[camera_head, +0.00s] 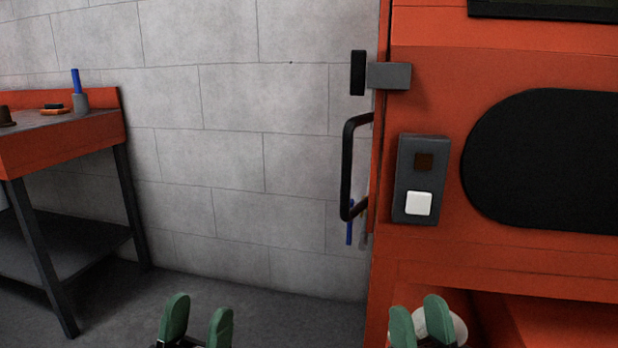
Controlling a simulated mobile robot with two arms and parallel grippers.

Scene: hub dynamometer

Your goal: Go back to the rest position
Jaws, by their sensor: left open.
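My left gripper (197,318) is at the bottom of the head view, left of centre. Its two green fingers stand apart with nothing between them, in front of the grey floor. My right gripper (420,320) is at the bottom, right of centre, in front of the orange machine (500,258). Its green fingers also stand apart. A pale rounded thing (455,328) shows behind and between them, partly hidden, and it looks to be beyond the fingers.
The machine has a black handle (348,168), a grey latch block (390,75) and a switch box (428,150) with a white button (418,203). An orange workbench (95,133) stands at left, carrying small items. Floor (270,310) between them is clear.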

